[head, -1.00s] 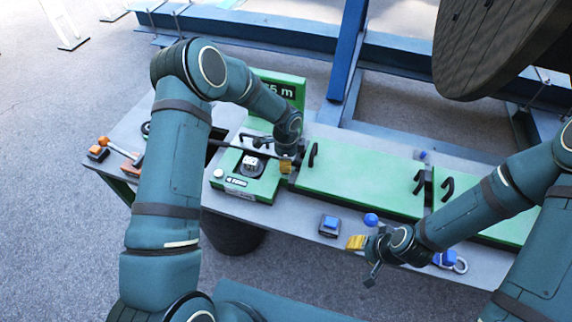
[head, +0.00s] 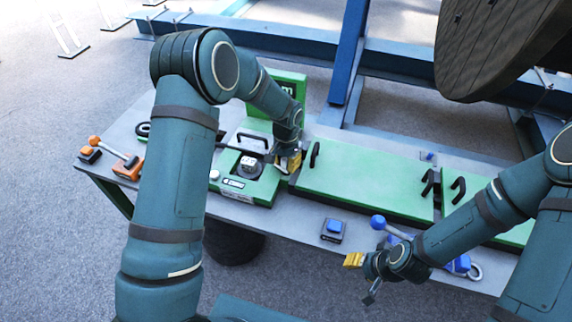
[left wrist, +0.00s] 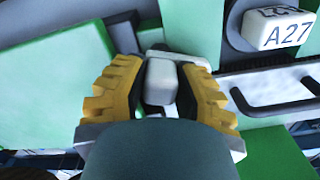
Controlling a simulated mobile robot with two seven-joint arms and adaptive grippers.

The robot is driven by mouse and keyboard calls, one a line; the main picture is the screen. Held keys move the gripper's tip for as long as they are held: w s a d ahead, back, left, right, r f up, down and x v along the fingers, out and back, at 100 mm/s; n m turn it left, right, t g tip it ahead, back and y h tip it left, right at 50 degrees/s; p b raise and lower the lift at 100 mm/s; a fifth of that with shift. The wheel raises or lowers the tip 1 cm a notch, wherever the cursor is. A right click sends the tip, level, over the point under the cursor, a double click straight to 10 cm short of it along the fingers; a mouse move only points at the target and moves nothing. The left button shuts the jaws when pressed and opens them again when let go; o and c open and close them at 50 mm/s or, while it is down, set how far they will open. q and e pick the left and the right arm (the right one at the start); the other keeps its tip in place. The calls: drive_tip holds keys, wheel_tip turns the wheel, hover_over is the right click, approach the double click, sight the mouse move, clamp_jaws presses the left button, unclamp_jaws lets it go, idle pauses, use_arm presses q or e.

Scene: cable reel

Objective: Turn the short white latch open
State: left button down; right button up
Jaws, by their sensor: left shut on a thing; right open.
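My left gripper (head: 291,162) is at the right end of the green measuring unit (head: 262,192), beside the long green cover. In the left wrist view its yellow fingers are shut on a short white latch (left wrist: 161,82), one finger on each side. The latch's lower part is hidden by the gripper. In the head view the arm and fingers hide the latch. My right gripper (head: 354,260) is open and empty, in front of the bench's front edge.
A white block marked A27 (left wrist: 279,28) and a black handle (left wrist: 275,90) lie right of the fingers. The long green cover (head: 365,185) is to the right. A blue button box (head: 333,230) and an orange lever (head: 108,148) stand on the bench. A wooden reel (head: 495,45) is behind.

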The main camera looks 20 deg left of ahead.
use_arm(q)
drive_tip(key=shift+s+f+n+b, duration=0.1)
drive_tip(key=shift+n+b, duration=0.35)
drive_tip(key=shift+n, duration=1.55)
drive_tip(key=c, duration=0.7)
unclamp_jaws()
wheel_tip(320, 180, up, 12)
